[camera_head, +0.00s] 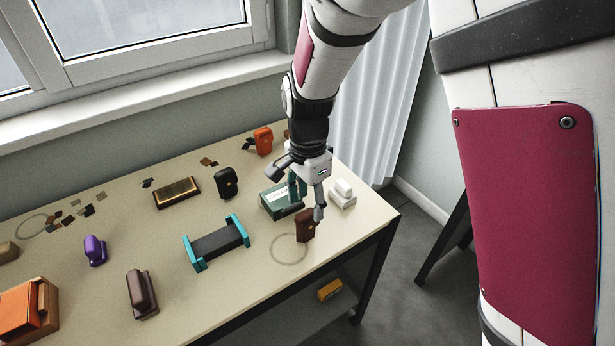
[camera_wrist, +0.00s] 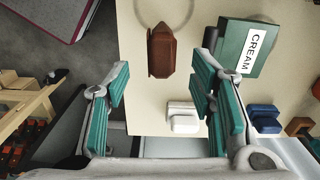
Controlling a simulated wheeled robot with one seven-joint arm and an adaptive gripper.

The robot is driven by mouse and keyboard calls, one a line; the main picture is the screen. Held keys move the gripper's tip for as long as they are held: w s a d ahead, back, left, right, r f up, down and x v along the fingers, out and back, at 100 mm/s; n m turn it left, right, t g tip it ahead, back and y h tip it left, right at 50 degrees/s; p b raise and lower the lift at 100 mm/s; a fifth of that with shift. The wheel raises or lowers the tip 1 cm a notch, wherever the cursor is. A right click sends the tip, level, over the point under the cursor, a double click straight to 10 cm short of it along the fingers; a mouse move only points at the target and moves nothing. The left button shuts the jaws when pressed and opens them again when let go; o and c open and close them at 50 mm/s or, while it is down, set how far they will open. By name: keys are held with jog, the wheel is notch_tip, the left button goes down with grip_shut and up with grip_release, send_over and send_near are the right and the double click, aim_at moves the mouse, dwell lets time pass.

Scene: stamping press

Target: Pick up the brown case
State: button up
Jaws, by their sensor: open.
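The small brown case (camera_head: 306,225) stands upright on the table near its right front part, beside a faint ring mark. In the wrist view the brown case (camera_wrist: 161,51) lies just beyond the fingertips, in line with the gap between them. My gripper (camera_head: 306,199) points down above and slightly behind the case in the head view. In the wrist view my gripper (camera_wrist: 163,82) is open, its teal-padded fingers wide apart with nothing held. One finger overlaps the case's edge in the head view; I cannot tell whether they touch.
A green box marked CREAM (camera_wrist: 246,47) stands close by the right finger. A white block (camera_head: 342,193) stands near too. A black and teal stand (camera_head: 217,242) and a dark maroon item (camera_head: 141,294) are left of the case. The table's right edge is near.

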aim_at(306, 230)
jog(key=f+b, duration=0.1)
jog(key=f, duration=0.9)
jog(key=shift+a+f, duration=0.1)
jog(key=shift+a, duration=0.1)
grip_shut()
